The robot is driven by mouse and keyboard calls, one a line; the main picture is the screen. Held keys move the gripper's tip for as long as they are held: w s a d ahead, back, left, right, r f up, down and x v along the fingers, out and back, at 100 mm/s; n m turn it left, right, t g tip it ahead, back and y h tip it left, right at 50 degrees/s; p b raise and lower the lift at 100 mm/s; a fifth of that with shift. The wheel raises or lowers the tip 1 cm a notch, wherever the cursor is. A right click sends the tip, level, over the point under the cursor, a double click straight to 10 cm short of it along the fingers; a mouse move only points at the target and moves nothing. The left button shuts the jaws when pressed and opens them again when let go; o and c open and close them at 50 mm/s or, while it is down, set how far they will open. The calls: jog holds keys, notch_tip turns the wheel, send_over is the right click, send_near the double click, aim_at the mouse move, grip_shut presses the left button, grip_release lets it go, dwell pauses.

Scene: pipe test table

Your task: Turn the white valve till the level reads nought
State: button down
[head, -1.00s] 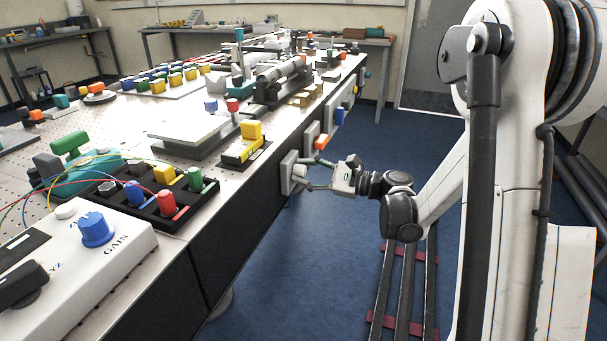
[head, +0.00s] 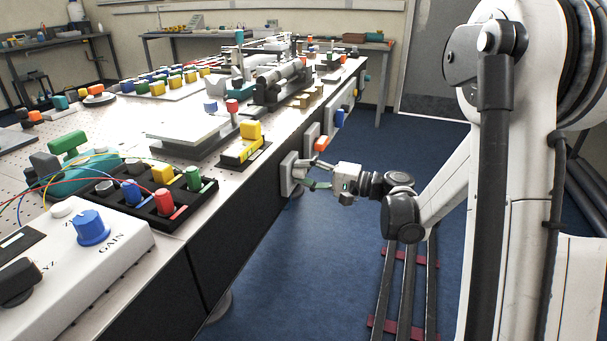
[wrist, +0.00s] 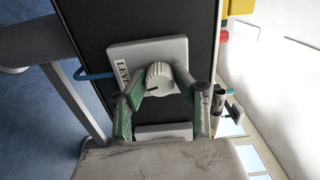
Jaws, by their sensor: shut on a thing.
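The white valve (wrist: 160,75) is a ribbed round knob on a pale square plate (wrist: 119,54) on the dark side panel of the bench. A dark line marks the knob's face, towards the lower left in the wrist view. The plate's lettering begins "LEVE"; the rest is hidden. My gripper (wrist: 163,84) is shut on the knob, with one green-padded finger on either side. In the head view my gripper (head: 309,175) reaches the same plate (head: 287,176) from the right. No level reading can be made out.
Beyond the valve along the bench side are plates with an orange handle (head: 321,144) and a blue one (head: 339,118). The crowded bench top lies above, with a yellow-topped block (head: 250,130) near the edge.

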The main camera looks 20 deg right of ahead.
jog(key=shift+n, duration=2.2)
jog(key=c, duration=1.4)
grip_release()
jog(key=shift+o, duration=0.2)
jog(key=v, duration=1.2)
